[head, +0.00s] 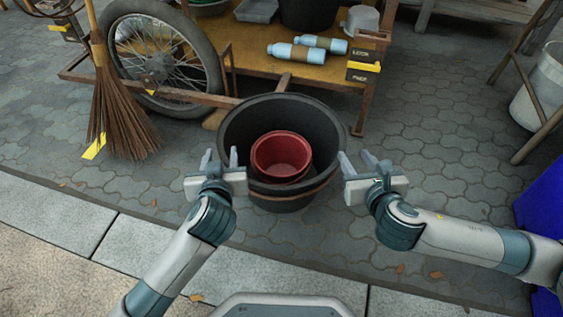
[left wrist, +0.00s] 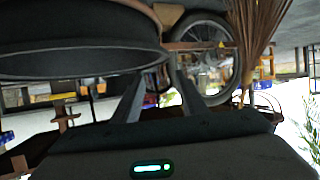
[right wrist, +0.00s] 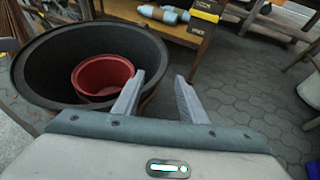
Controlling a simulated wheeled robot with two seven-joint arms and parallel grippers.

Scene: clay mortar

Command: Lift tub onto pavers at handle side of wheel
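A large black tub (head: 236,128) with a brown band stands in front of the wooden cart, and a smaller red tub (head: 283,152) sits inside it. My left gripper (head: 220,158) is open beside the tub's left side. My right gripper (head: 363,164) is open just right of the tub. In the left wrist view the black tub's rim (left wrist: 80,58) fills the upper left. In the right wrist view the black tub (right wrist: 40,60) and red tub (right wrist: 100,75) lie left of the open fingers (right wrist: 157,95). I cannot tell whether either gripper touches the tub.
The cart (head: 330,72) carries blue bottles (head: 290,51) and has a spoked wheel (head: 165,55) at left. A straw broom (head: 118,120) leans by the wheel. Grey pavers (head: 440,130) are clear to the right. A white bucket (head: 543,90) and a blue object (head: 545,205) stand far right.

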